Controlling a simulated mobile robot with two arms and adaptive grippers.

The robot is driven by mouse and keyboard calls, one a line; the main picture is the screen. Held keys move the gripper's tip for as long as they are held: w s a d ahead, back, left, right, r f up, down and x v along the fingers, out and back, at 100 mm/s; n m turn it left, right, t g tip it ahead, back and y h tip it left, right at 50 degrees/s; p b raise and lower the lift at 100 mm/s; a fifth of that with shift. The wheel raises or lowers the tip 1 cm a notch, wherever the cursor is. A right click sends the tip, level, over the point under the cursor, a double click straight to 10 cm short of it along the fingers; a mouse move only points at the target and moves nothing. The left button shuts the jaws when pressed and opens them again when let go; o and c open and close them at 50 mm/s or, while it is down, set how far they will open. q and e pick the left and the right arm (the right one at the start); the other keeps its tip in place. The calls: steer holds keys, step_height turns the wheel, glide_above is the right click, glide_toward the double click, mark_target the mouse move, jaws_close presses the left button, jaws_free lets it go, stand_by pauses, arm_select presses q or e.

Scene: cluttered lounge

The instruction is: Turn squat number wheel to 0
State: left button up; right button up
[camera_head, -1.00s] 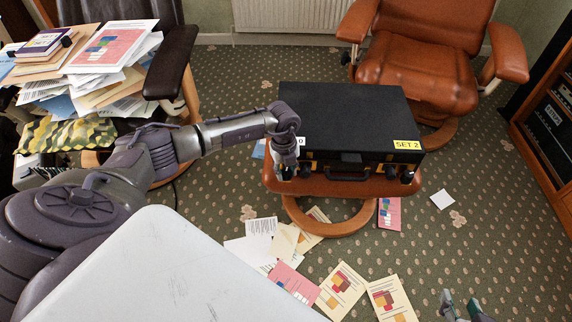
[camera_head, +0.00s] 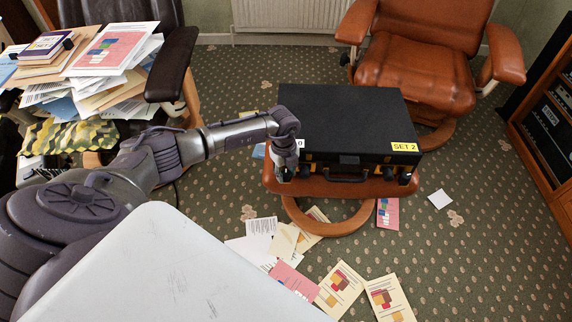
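A black briefcase (camera_head: 345,118) lies flat on a brown leather footstool (camera_head: 330,186), its handle (camera_head: 347,177) and front latches facing me. A white label ending in "0" (camera_head: 301,143) is at its front left, partly hidden by my arm. A yellow "SET 2" label (camera_head: 404,147) is at the front right. Dark round parts (camera_head: 389,172) show on the front face; I cannot read any wheel or its number. My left gripper (camera_head: 286,172) points down at the case's front left corner and hides what is there. Its fingers are too small to tell open from shut. My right gripper is out of view.
Papers and booklets (camera_head: 340,288) lie on the carpet before the footstool. A brown armchair (camera_head: 420,70) stands behind right. A chair with piled papers (camera_head: 110,75) is at left, and a shelf unit (camera_head: 548,125) at right. Carpet right of the footstool is mostly clear.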

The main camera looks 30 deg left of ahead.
mark_target(284, 174)
arm_select(q)
steer(key=shift+o, duration=0.4)
step_height(284, 174, up, 12)
steer(key=shift+s+a, duration=0.15)
steer(key=shift+s, duration=0.15)
stand_by(0.4)
